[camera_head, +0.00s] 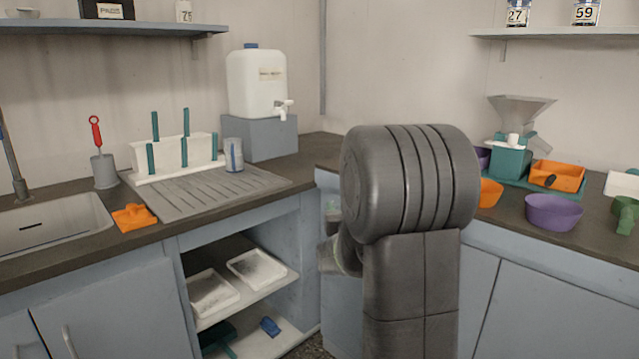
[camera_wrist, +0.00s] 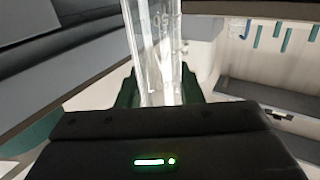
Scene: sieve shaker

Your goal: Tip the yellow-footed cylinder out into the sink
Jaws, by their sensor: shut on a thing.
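In the wrist view my gripper (camera_wrist: 160,90) is shut on a clear, see-through cylinder (camera_wrist: 152,45) with faint graduation marks. The cylinder stands between the dark green fingers and runs out of the top of the picture. Its yellow foot is not visible. In the head view my thick grey arm covers most of the gripper and the cylinder. The steel sink (camera_head: 50,225) is set in the dark counter at the far left of the head view, well to the left of my arm.
Beside the sink are an orange cloth (camera_head: 134,217), a grey pot with a red-handled tool (camera_head: 103,170) and a drainboard (camera_head: 205,194) with a pegged rack. A water canister (camera_head: 256,85) stands in the corner. Purple (camera_head: 553,212) and orange bowls are at right.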

